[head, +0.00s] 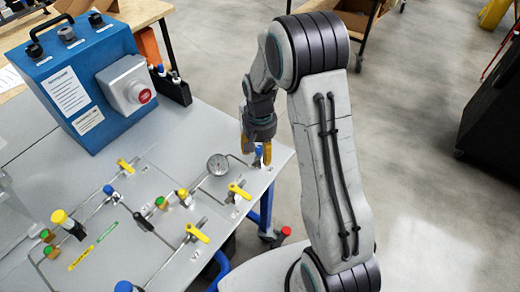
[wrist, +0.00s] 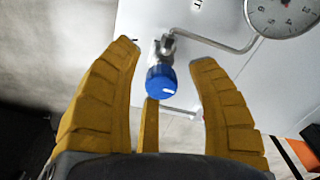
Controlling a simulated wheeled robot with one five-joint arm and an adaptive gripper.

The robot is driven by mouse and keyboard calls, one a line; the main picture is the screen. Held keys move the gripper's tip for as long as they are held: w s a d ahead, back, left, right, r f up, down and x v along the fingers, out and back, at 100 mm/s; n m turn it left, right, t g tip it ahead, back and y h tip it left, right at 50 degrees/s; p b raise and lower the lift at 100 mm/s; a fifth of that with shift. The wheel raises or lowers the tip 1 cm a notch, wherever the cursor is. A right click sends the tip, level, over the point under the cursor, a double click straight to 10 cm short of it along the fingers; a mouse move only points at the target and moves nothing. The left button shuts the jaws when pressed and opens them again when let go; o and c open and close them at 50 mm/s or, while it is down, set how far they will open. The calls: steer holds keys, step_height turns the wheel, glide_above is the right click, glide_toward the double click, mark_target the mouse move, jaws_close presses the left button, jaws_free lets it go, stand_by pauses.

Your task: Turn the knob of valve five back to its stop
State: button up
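A blue knob (wrist: 161,82) with a white mark sits on a small metal valve at the end of a thin pipe. It also shows in the head view (head: 258,152) near the right corner of the table panel. My gripper (wrist: 165,62) has its yellow fingers spread on both sides of this knob, with visible gaps, and a third finger shows behind it. In the head view my gripper (head: 256,158) points down over the knob. I cannot read a number that marks it as valve five.
A round gauge (head: 218,165) stands on the pipe close by, left of my gripper. Yellow lever valves (head: 239,191) and other knobs (head: 124,287) spread over the panel. A blue box (head: 80,85) with a red button stands at the back left.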

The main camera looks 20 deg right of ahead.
mark_target(260, 149)
steer(key=shift+w+r, duration=0.1)
steer(key=shift+r, duration=0.05)
step_height(260, 149, up, 12)
stand_by(0.7)
stand_by(0.5)
